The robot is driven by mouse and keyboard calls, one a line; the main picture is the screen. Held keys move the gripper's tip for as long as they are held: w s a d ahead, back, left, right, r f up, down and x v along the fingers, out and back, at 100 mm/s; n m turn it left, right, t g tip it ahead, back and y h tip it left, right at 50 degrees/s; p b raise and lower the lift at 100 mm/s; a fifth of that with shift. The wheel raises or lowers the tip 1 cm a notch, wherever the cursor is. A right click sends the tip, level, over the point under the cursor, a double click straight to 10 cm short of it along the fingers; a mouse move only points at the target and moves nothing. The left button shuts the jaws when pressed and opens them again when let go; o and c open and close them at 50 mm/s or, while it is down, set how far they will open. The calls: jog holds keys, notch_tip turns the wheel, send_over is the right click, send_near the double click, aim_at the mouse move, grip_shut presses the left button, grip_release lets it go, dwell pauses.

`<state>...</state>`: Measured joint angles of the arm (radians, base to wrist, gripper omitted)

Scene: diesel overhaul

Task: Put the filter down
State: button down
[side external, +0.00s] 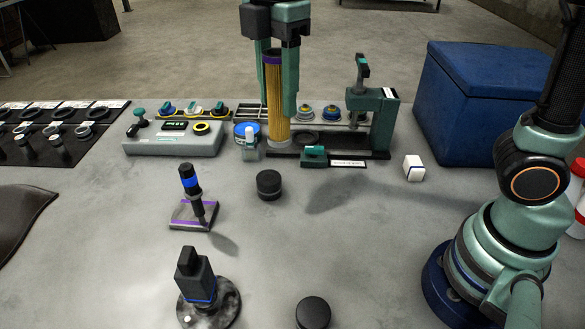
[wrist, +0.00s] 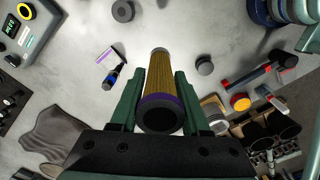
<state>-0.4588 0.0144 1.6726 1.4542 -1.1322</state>
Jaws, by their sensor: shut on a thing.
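The filter (side external: 277,100) is a tall yellow pleated cylinder with a purple rim at its top. My gripper (side external: 278,117) points down and is shut on it, one green finger on each side. The filter stands upright, its lower end close to the left end of a dark fixture base (side external: 312,156); I cannot tell whether it touches. In the wrist view the filter (wrist: 158,78) lies between my gripper's fingers (wrist: 159,75), with its dark open end and purple ring towards the camera.
A blue-lidded jar (side external: 247,134) and a grey control box (side external: 176,138) stand left of the filter. A green clamp stand (side external: 374,105) and a blue bin (side external: 482,95) are to the right. Black pucks (side external: 269,185) and a purple-edged brush (side external: 194,212) lie in front, with bare bench between.

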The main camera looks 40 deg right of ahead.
jog(key=shift+w+r, duration=0.1)
jog(key=shift+r, duration=0.7)
jog(key=w+d+r+m, duration=0.1)
jog(key=w+d+m, duration=0.45)
jog(key=d, duration=0.65)
jog(key=w+d+m, duration=0.5)
jog(key=w+d, duration=0.2)
jog(key=d, duration=0.5)
jog(key=s+d+f+m, duration=0.1)
jog(key=s+d+m, duration=0.15)
jog(key=d, duration=0.65)
jog(key=s+d+f+m, duration=0.15)
jog(key=d+m, duration=0.25)
jog(key=d, duration=0.5)
jog(key=s+d+m, duration=0.3)
jog(key=d+m, duration=0.1)
jog(key=d, duration=0.5)
jog(key=shift+n, duration=0.3)
notch_tip(320, 180, down, 24)
jog(key=shift+r, duration=0.1)
jog(key=shift+f, duration=0.2)
jog(key=shift+c, duration=1.9)
grip_release()
